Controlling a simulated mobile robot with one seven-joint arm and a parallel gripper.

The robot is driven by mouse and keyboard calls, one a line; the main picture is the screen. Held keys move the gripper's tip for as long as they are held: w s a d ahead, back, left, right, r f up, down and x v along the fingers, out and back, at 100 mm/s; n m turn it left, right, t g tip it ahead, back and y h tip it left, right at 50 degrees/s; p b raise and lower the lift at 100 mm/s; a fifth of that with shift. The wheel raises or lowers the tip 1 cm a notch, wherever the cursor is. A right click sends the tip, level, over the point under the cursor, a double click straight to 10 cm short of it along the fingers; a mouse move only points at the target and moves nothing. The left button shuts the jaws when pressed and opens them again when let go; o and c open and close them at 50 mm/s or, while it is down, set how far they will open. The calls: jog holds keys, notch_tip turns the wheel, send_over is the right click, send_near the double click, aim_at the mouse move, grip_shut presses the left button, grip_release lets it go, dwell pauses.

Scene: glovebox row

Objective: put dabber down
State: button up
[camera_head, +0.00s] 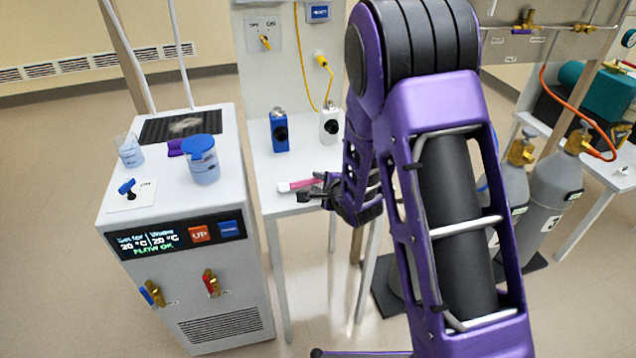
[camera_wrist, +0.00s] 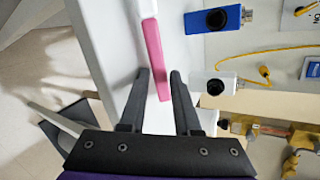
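The dabber, which I take to be the pink stick with a white end (camera_head: 300,185), appears to lie on the white table near its left front part. In the wrist view the dabber (camera_wrist: 155,55) runs from the top edge down to between my fingertips. My gripper (camera_head: 318,189) is at the dabber's right end in the head view. In the wrist view my gripper (camera_wrist: 160,74) is open, with one dark finger on each side of the dabber. A small gap shows at the right finger. Whether the left finger touches it I cannot tell.
A white chiller (camera_head: 185,200) with a blue-lidded beaker (camera_head: 202,165) stands left. Grey gas cylinders (camera_head: 550,185) stand right.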

jog(key=shift+r+p, duration=0.25)
jog(key=shift+p, duration=0.05)
jog(key=v, duration=1.2)
jog(key=shift+p, duration=0.45)
